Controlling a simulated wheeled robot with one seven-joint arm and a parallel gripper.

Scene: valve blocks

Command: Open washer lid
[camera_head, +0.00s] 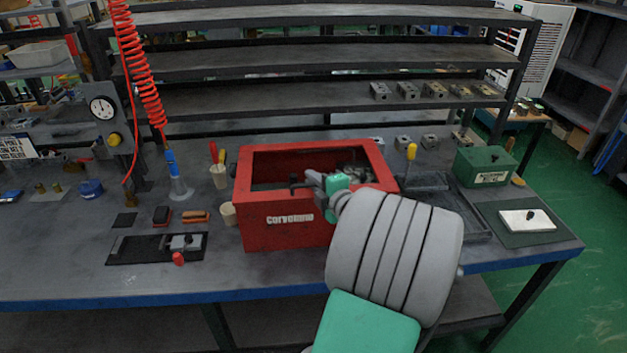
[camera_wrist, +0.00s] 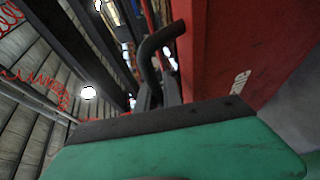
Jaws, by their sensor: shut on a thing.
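The washer is a red box (camera_head: 285,236) with white lettering on its front, standing on the workbench. Its top shows a red rim around a dark opening; whether a clear lid covers it I cannot tell. A black handle (camera_head: 297,186) sits at the front top edge. In the wrist view the bent black handle (camera_wrist: 160,42) shows close up beside the red panel (camera_wrist: 215,50). My gripper (camera_head: 314,181) is at the front rim, shut on the handle. Its fingertips are small and partly hidden by my wrist in the head view.
A green box (camera_head: 484,167) and a dark tray (camera_head: 440,205) lie right of the washer. Metal shelves (camera_head: 300,60) holding valve blocks rise behind.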

